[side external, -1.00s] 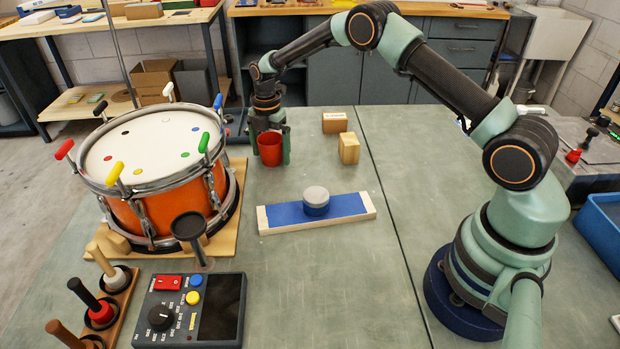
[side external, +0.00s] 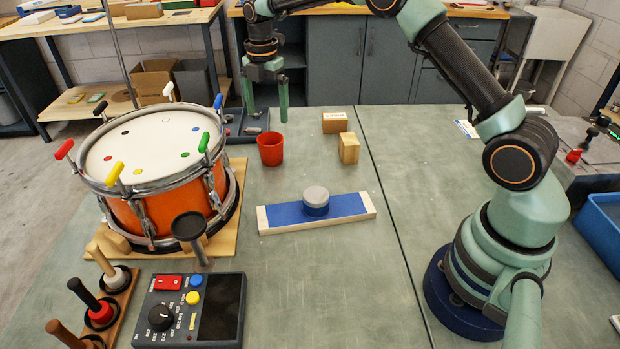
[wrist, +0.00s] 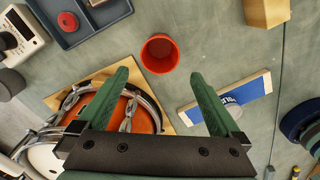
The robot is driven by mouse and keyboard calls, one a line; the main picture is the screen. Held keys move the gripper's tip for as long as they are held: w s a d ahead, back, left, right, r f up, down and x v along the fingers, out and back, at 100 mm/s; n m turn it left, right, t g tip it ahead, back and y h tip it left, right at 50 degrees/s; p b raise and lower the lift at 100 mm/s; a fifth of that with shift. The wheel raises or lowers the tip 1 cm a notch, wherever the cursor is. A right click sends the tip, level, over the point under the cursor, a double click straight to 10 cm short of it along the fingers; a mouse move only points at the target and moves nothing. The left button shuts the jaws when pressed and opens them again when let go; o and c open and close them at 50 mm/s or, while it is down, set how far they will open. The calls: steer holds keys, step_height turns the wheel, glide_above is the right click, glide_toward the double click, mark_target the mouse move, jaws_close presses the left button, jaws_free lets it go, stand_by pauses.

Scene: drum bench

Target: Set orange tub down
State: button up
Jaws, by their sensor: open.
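The orange-red tub (side external: 270,149) stands upright on the green bench top, just right of the drum, with nothing touching it. In the wrist view the tub (wrist: 159,54) shows its open mouth, beyond the fingertips and between their lines. My gripper (side external: 267,108) is open and empty, raised above and behind the tub in the side view. Its two green fingers (wrist: 161,80) are spread wide in the wrist view.
The drum (side external: 152,165) with coloured lug handles is left of the tub. Two wooden blocks (side external: 334,122) (side external: 349,148) stand to its right. A blue-topped board (side external: 340,205) with a grey-capped puck (side external: 316,200) lies in front. A control box (side external: 190,309) is nearer. The bench's right middle is clear.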

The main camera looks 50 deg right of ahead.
steer(key=s+a+r+m+t, duration=0.2)
steer(key=s+r+m+t, duration=0.1)
steer(key=s+r+m, duration=1)
steer(key=s+f+m+t, duration=0.1)
steer(key=s+m+t, duration=0.1)
steer(key=s+m, duration=0.6)
steer(key=s+a, duration=0.1)
steer(key=s, duration=0.4)
steer(key=shift+t, duration=0.3)
